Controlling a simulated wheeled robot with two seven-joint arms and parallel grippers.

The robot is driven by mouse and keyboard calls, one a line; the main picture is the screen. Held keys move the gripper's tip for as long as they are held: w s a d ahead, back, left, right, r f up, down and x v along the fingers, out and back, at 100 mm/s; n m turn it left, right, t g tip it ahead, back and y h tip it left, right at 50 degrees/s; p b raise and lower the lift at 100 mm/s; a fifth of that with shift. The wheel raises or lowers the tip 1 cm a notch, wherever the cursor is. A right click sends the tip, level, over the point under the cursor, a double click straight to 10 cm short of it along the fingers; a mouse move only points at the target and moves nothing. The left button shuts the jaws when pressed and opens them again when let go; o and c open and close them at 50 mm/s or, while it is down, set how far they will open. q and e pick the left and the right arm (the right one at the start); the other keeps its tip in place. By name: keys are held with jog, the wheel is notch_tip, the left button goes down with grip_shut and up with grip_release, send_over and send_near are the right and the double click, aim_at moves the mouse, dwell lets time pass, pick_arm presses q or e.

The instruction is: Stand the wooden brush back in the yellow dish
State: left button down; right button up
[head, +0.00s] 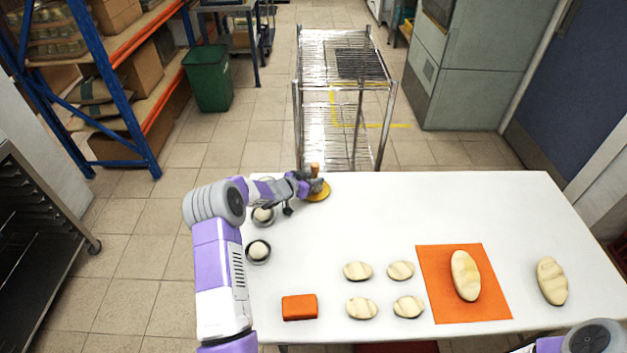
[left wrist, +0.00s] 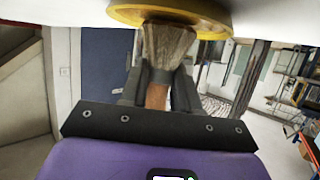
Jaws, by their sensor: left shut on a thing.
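The wooden brush (head: 315,169) stands upright at the far left end of the white table, handle up. My left gripper (head: 305,182) is shut on its handle; the left wrist view, which is upside down, shows the handle between the two fingers (left wrist: 157,92). The brush's pale bristles (left wrist: 168,45) point down at the yellow dish (left wrist: 215,30). In the head view the yellow dish (head: 320,194) lies on the table right under the brush. I cannot tell if the bristles touch its bottom. Only part of my right arm shows at the lower right; its gripper is out of view.
Two small bowls with dough balls (head: 258,250) sit near the left edge by my left arm. An orange block (head: 299,307), several small loaves (head: 361,308), an orange mat (head: 435,280) with a loaf, and another loaf (head: 552,281) lie nearer. The table's middle back is clear.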

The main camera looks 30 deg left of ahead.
pick_arm(q)
jog(key=shift+f, duration=0.15)
jog(key=c, duration=0.8)
grip_release()
jog(key=shift+r, duration=0.25)
jog(key=p+v, duration=0.2)
jog(key=v, duration=1)
jog(key=shift+f, duration=0.2)
